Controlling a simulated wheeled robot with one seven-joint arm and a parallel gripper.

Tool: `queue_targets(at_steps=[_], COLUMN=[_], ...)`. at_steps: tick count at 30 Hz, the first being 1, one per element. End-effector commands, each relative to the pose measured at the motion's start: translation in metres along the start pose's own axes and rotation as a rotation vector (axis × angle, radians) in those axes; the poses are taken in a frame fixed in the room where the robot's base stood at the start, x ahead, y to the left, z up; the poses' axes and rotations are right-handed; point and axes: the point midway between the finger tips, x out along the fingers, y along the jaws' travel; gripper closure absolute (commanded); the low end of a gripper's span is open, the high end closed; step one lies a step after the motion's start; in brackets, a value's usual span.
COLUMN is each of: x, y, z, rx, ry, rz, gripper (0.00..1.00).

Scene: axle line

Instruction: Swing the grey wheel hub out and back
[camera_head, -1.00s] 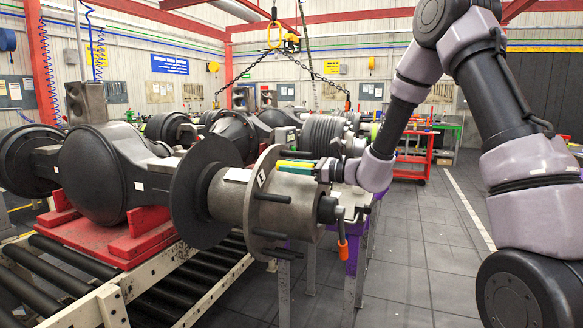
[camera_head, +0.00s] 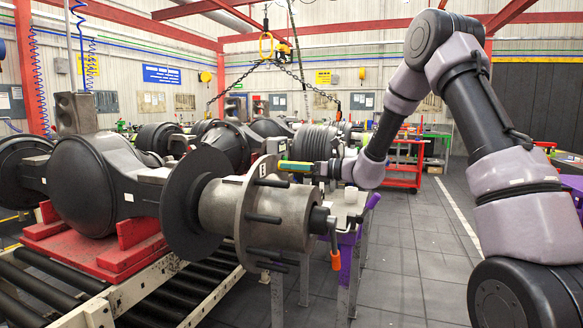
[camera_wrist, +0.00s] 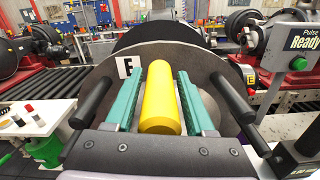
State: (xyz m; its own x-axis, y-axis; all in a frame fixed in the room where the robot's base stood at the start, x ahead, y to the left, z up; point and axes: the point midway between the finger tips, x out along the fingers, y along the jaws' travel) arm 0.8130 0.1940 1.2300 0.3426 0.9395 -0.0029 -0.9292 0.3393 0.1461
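The grey wheel hub (camera_head: 224,205) sticks out at the axle's end, with a dark disc (camera_head: 182,200) behind it and a round flange with several dark studs in front. The flange also shows in the wrist view (camera_wrist: 210,70), with a white plate marked F (camera_wrist: 124,67). My gripper (camera_head: 296,166) is at the upper flange. In the wrist view its teal fingers (camera_wrist: 163,95) lie on both sides of a yellow cylinder (camera_wrist: 161,100), apparently a sleeve on a stud. Narrow gaps show beside it, so the fingers look open around it. The stud's base is hidden.
The axle housing (camera_head: 92,180) rests on red blocks (camera_head: 105,255) over a roller conveyor (camera_head: 60,285). A "Pulse Ready" screen (camera_wrist: 296,40) is at the right. Chains hang behind. Grey floor (camera_head: 405,270) is open at right.

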Motion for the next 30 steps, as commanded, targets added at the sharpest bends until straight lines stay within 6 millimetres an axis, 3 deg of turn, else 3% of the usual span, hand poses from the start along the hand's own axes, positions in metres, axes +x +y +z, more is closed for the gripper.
queue_targets(at_steps=[13, 24, 30], x=[-0.007, -0.077, -0.102], y=[0.0, -0.001, 0.0], z=[0.001, 0.001, 0.0], rx=[-0.001, 0.001, 0.0], ry=[-0.002, -0.002, -0.002], rz=[0.0, -0.004, -0.001], gripper=[0.31, 0.31, 0.31])
